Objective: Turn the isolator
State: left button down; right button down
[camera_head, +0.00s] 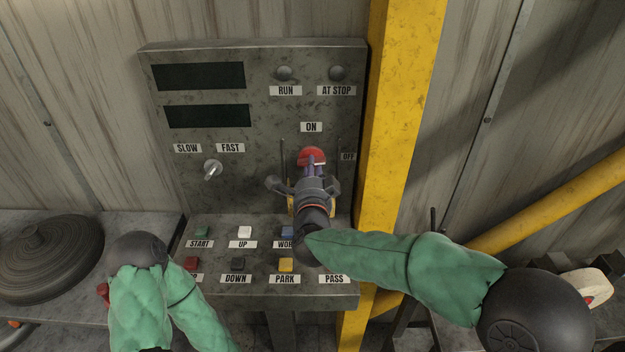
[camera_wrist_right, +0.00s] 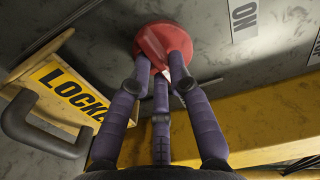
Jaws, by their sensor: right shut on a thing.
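The red isolator knob (camera_head: 312,155) is on the upright face of the grey control panel, below the ON label (camera_head: 311,127) and left of the OFF label (camera_head: 348,156). My right gripper (camera_head: 314,162) is in front of it with its purple fingers closed on its grip. In the right wrist view the fingers of the gripper (camera_wrist_right: 160,80) pinch the raised ridge of the red knob (camera_wrist_right: 165,42), and the ON label (camera_wrist_right: 243,15) is beside it. The fingers hide part of the ridge, so its exact angle is unclear. My left arm is at the lower left; its gripper is not visible.
A yellow label with partial text "LOCKE" (camera_wrist_right: 68,90) and a dark loop (camera_wrist_right: 42,132) are close to my right fingers. Buttons such as the white one (camera_head: 245,232) line the desk below. A yellow post (camera_head: 395,120) stands right of the panel.

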jog(key=shift+f+m+b, duration=0.1)
jog(key=shift+m+b, duration=0.7)
jog(key=c, duration=1.1)
grip_release()
jog(key=shift+c, duration=0.2)
jog(key=shift+s, duration=0.1)
jog(key=s, duration=1.1)
jog(key=shift+s, duration=0.4)
